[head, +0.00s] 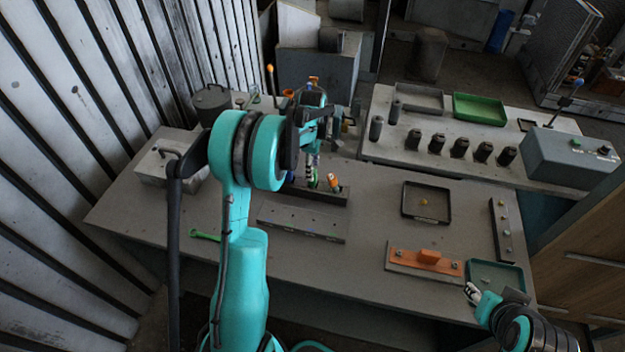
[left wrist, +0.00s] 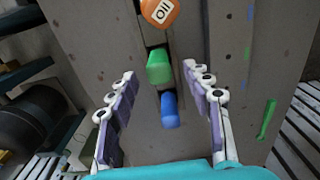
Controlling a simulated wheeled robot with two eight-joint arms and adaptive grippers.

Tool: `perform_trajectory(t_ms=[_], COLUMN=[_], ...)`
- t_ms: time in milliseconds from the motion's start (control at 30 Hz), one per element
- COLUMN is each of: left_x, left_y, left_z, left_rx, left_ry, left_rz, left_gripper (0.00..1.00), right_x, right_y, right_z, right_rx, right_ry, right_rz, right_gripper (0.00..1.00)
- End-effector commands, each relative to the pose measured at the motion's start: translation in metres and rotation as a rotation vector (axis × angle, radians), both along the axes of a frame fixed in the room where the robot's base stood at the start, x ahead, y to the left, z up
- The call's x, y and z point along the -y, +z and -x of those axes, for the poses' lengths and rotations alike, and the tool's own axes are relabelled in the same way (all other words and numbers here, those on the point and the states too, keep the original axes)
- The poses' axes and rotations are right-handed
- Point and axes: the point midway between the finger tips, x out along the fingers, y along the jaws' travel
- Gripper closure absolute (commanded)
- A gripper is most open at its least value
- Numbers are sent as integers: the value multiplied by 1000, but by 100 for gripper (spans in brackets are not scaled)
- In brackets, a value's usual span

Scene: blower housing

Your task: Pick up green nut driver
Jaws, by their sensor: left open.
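The green nut driver (head: 313,180) stands in a dark rack (head: 320,195) at the back of the near table, partly hidden by my left arm. In the left wrist view its green handle (left wrist: 159,67) shows between and beyond the fingertips. My left gripper (left wrist: 164,88) is open, with its fingers on either side of the row of handles, and holds nothing visible. A blue handle (left wrist: 170,109) is nearer the gripper, and an orange handle (left wrist: 160,11) is farther away. My right gripper (head: 473,292) is at the lower right by a green tray; its jaw state is unclear.
The orange handle (head: 333,181) stands close beside the green one. A long grey strip (head: 300,224) lies in front of the rack. A green tool (head: 205,236) lies at left. A black tray (head: 426,202) and orange block (head: 429,257) are at right. Table between is clear.

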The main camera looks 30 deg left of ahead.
Motion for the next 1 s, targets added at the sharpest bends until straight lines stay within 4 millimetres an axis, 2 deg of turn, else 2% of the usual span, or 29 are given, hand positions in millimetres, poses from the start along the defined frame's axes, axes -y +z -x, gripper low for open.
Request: perform_trajectory(t_ms=[100, 167, 400, 600, 900, 1000], left_x=[0, 0, 0, 0, 0, 0], left_y=[-21, -27, -30, -29, -29, -21], left_z=[-2, -1, -1, -1, -1, -1], left_rx=[0, 0, 1, 1, 1, 1], left_ry=[0, -1, -1, -1, -1, -1], left_rz=[0, 0, 0, 0, 0, 0], left_gripper=[50, 50, 50, 100, 100, 100], right_x=[0, 0, 0, 0, 0, 0], right_y=[-4, -5, -4, -4, -4, -3], right_z=[0, 0, 0, 0, 0, 0], right_rx=[0, 0, 0, 0, 0, 0], right_ry=[0, 0, 0, 0, 0, 0], right_rz=[0, 0, 0, 0, 0, 0], right_gripper=[60, 60, 60, 60, 60, 60])
